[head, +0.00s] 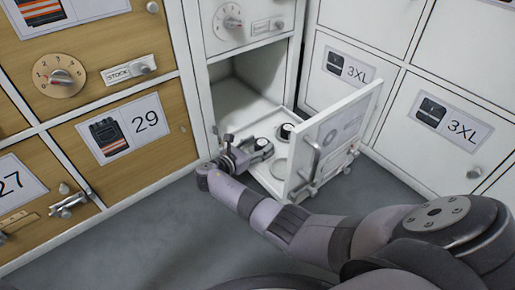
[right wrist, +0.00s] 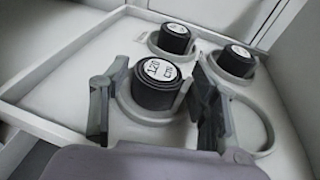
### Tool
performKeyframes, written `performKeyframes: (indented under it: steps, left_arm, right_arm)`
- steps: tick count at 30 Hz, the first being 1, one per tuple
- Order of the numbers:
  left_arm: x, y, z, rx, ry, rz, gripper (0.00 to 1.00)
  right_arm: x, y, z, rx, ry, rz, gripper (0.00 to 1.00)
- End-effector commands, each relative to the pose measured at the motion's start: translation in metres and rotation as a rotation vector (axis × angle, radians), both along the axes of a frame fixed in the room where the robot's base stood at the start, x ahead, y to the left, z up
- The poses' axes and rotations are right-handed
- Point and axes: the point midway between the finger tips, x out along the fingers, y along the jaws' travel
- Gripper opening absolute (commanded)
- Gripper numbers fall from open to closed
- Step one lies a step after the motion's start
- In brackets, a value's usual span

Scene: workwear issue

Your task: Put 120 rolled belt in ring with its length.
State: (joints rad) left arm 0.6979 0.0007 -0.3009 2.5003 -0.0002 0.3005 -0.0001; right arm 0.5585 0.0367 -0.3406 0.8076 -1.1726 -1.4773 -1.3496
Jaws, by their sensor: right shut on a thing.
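The rolled belt marked 120 cm (right wrist: 153,92) is a black coil with a white round label on top. My right gripper (head: 250,147) has its fingers on both sides of it and is shut on it. The belt is upright, with a grey ring (right wrist: 128,104) around its foot; I cannot tell whether it rests on the tray floor. Two more black rolled belts stand in grey rings behind, one at the back (right wrist: 175,40) and one at the right (right wrist: 237,60); their labels are too small to read. My left gripper is not in view.
A larger empty ring (head: 279,168) lies on the white tray (right wrist: 62,82) near its front. The white front panel (head: 335,135) with a handle stands at the right of the tray. Wooden lockers (head: 125,130) and white lockers (head: 440,125) flank it.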

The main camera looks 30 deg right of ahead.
Motion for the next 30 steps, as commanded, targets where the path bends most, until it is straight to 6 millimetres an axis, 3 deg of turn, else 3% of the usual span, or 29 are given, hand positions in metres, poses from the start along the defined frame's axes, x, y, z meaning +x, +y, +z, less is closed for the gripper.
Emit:
performKeyframes:
  steps: [5, 6, 14, 25, 30]
  left_arm:
    - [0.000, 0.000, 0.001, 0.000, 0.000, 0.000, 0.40]
    - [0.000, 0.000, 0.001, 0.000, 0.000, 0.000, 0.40]
    - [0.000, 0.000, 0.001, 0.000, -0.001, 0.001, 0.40]
    - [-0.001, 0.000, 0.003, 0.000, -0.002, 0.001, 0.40]
    - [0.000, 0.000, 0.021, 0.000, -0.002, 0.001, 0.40]
  right_arm:
    - [0.000, 0.000, -0.001, 0.000, 0.001, 0.000, 0.24]
    - [0.000, 0.000, -0.001, 0.000, 0.001, 0.000, 0.58]
    - [0.000, 0.000, -0.001, 0.000, 0.001, 0.000, 0.75]
    - [0.000, 0.001, 0.002, 0.000, 0.001, 0.000, 0.76]
    - [-0.007, 0.025, 0.010, 0.002, 0.004, 0.003, 0.76]
